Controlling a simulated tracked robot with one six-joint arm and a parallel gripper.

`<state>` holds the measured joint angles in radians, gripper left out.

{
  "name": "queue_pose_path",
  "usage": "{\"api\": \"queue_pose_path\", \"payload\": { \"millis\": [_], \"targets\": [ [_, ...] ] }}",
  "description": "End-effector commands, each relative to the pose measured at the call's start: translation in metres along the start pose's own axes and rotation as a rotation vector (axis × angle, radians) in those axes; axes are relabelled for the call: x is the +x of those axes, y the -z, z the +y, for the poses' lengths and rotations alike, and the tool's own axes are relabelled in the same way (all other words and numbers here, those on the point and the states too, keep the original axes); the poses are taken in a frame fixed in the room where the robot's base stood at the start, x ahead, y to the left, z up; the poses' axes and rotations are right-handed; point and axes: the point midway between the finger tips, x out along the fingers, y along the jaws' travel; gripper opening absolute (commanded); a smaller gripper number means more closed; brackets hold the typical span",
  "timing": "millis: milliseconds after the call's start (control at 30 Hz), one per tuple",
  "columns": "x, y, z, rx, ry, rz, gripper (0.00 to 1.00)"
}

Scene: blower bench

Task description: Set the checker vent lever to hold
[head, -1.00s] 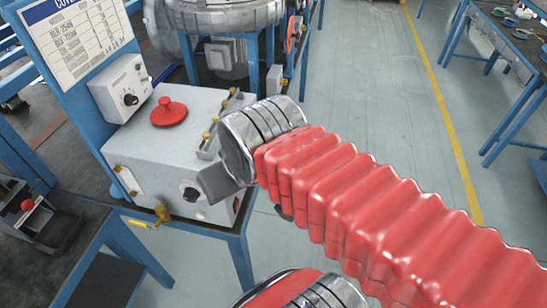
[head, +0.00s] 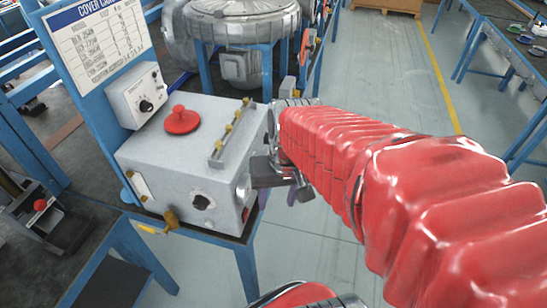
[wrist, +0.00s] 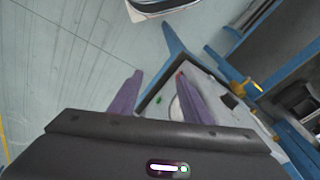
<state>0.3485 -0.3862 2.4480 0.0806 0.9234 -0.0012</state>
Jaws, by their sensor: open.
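The checker is a pale grey box (head: 165,165) with a red knob (head: 181,120) on its lid. A brass valve (head: 171,216) sits low at its front left corner, with a yellow lever (head: 148,229) pointing left; I take this as the vent lever. No hold mark is readable. In the wrist view the yellow lever (wrist: 257,86) shows small at the right, outside my fingers. My gripper (wrist: 158,74) is open and empty, its purple fingers pointing toward the box. In the head view my gripper is right of the box, its fingertips mostly hidden.
A control unit with a dial (head: 139,95) and a chart board (head: 97,43) stand behind the box. A dark fixture with a red knob (head: 40,205) is at the left. A large metal blower (head: 243,22) stands behind. Open floor (head: 395,85) lies to the right.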

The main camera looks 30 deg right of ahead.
Motion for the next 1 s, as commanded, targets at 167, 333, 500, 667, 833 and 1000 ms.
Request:
{"api": "queue_pose_path", "payload": {
  "millis": [167, 333, 500, 667, 833, 1000],
  "targets": [
    [0.027, 0.001, 0.022, 0.141, 0.025, -0.111, 0.43],
    [0.051, 0.000, 0.038, 0.277, 0.067, -0.210, 0.43],
    [0.074, -0.002, 0.053, 0.419, 0.123, -0.306, 0.43],
    [0.095, -0.003, 0.063, 0.556, 0.188, -0.392, 0.43],
    [0.116, -0.004, 0.073, 0.707, 0.270, -0.479, 0.43],
    [0.137, -0.003, 0.082, 0.861, 0.366, -0.557, 0.43]
  ]
}}
